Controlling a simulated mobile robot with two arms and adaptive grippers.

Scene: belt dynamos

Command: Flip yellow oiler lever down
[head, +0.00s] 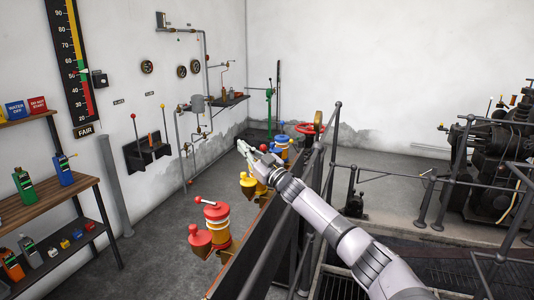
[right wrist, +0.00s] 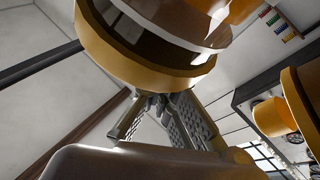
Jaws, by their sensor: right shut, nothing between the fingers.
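The yellow oiler (head: 252,188) stands in the row on the dark rail, partly hidden behind my right gripper (head: 244,148). In the right wrist view its wide yellow cup with a glass band (right wrist: 150,50) fills the top, close to the fingers. My right gripper, also in the right wrist view (right wrist: 160,108), is shut and empty, with its fingertips by the cup's lower edge; I cannot tell whether they touch. The yellow lever cannot be made out clearly. My left gripper is not in view.
A red oiler (head: 216,222) with a red ball lever stands nearer on the rail, and a blue oiler (head: 280,145) farther along. A red handwheel (head: 308,129) is beyond them. Metal railing posts (head: 331,150) stand to the right. The floor left of the rail is clear.

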